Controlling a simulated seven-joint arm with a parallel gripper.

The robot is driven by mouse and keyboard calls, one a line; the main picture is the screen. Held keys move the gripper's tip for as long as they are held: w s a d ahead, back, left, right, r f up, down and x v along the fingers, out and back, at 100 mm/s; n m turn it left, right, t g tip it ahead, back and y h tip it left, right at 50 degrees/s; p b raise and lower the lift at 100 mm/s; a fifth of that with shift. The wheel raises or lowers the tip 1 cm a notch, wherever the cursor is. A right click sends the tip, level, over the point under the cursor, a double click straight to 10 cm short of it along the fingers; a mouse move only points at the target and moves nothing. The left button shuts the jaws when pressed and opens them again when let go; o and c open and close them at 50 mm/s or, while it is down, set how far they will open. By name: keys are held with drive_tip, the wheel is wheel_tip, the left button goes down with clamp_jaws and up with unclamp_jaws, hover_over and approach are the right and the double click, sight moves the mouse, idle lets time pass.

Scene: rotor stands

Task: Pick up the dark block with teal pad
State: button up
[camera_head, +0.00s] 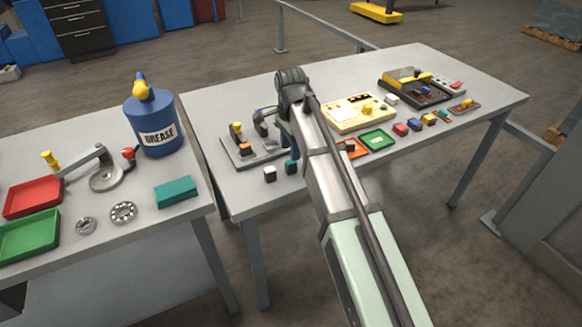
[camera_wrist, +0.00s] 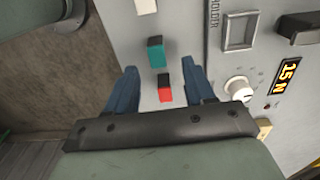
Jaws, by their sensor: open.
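The dark block with the teal pad (camera_head: 291,167) stands near the front edge of the right table, left of my arm. In the wrist view the teal-pad block (camera_wrist: 156,54) lies just ahead of the fingertips, roughly in line with the gap. My gripper (camera_wrist: 159,67) is open, with its two blue fingers apart and nothing held. A dark block with a red pad (camera_wrist: 165,92) shows between the fingers in that view. In the head view my arm largely hides the gripper.
A dark block with a white pad (camera_head: 270,174) stands left of the teal one. A grey rotor stand plate (camera_head: 240,160) lies behind them. A panel with a white knob (camera_wrist: 239,88) is right of the fingers. Trays and small blocks fill the table right of my arm.

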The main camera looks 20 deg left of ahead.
sight(291, 167)
drive_tip(key=f, duration=0.4)
drive_tip(key=shift+s+d+f, duration=0.15)
drive_tip(key=shift+s, duration=0.05)
clamp_jaws()
idle(0.3)
